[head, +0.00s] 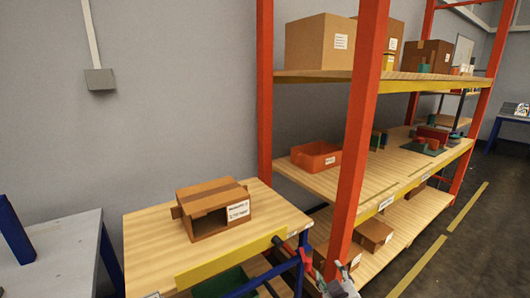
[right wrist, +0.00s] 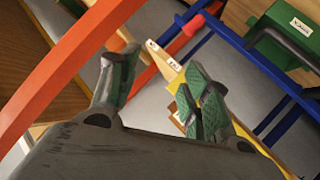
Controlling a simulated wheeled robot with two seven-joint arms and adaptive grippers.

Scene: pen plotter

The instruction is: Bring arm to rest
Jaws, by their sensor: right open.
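My right gripper (head: 338,285) shows at the bottom edge of the head view, in front of the orange rack post (head: 357,130) and only partly in frame. In the right wrist view its grey-green fingers stand apart with nothing between them, so the gripper (right wrist: 160,88) is open and empty. Most of my right arm is outside the head view. My left gripper is not in either view.
A wooden-topped table (head: 150,240) holds an open cardboard box (head: 212,208). The rack bears boxes and an orange bin (head: 316,157). In the wrist view, an orange post (right wrist: 85,60), blue bars (right wrist: 232,42) and a green case (right wrist: 275,48) surround the gripper.

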